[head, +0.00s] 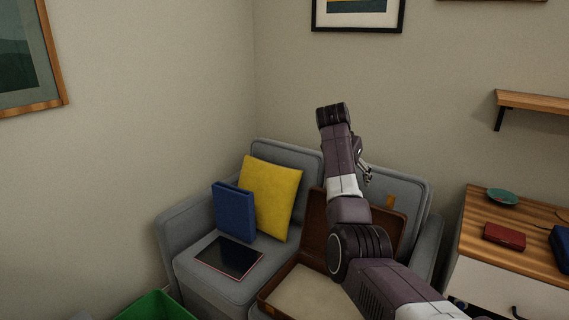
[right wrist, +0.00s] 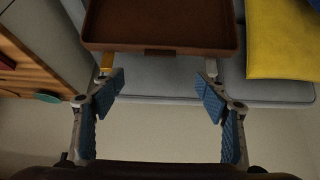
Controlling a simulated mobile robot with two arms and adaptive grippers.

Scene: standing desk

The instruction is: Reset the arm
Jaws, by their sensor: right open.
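My right arm rises from the lower right of the head view, bent upward in front of the sofa. My right gripper (head: 366,173) is mostly hidden behind the arm there, with only part of its fingers showing. In the right wrist view the right gripper (right wrist: 160,95) is open, its blue-padded fingers wide apart with nothing between them. Beyond the fingers, the lid of a brown case (right wrist: 165,28) shows at the top. My left gripper is in neither view.
A grey sofa (head: 190,225) holds the open brown case (head: 314,220), a yellow cushion (head: 270,195), a blue book-like item (head: 233,210) and a dark tablet (head: 229,257). A wooden-topped cabinet (head: 480,215) with a teal bowl (head: 502,196) and red box (head: 504,236) stands right. A green bin (head: 155,306) is front left.

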